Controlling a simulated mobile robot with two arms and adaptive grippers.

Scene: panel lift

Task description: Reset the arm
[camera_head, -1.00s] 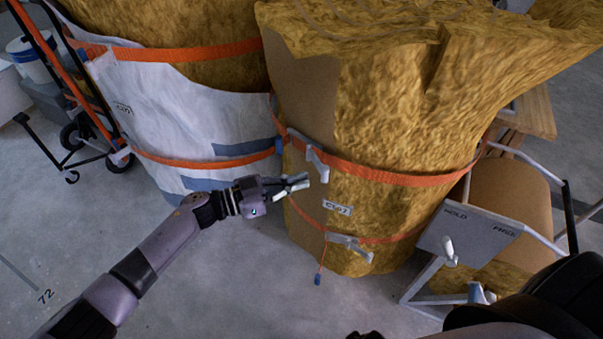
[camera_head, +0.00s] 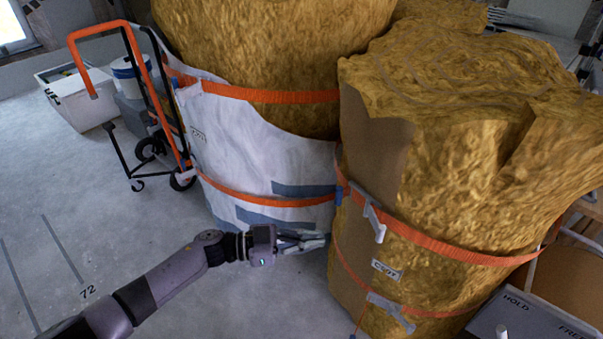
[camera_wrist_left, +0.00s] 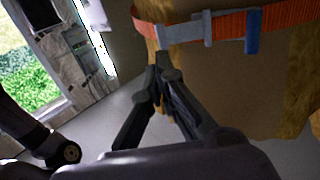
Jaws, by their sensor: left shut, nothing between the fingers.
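My left arm comes in from the left in the head view. Its gripper (camera_head: 312,241) is shut and empty, between the white-wrapped roll (camera_head: 262,165) and the brown and yellow roll (camera_head: 450,170). In the left wrist view the gripper (camera_wrist_left: 160,68) points toward a brown surface with an orange strap (camera_wrist_left: 228,24) and a grey buckle. I cannot tell whether the fingertips touch anything. My right gripper is not in view.
An orange-handled cart (camera_head: 125,55) with black wheels stands left of the rolls. A white box (camera_head: 80,95) is behind it. A panel marked HOLD and FREE (camera_head: 530,315) is at lower right. The floor (camera_head: 60,190) at left is clear.

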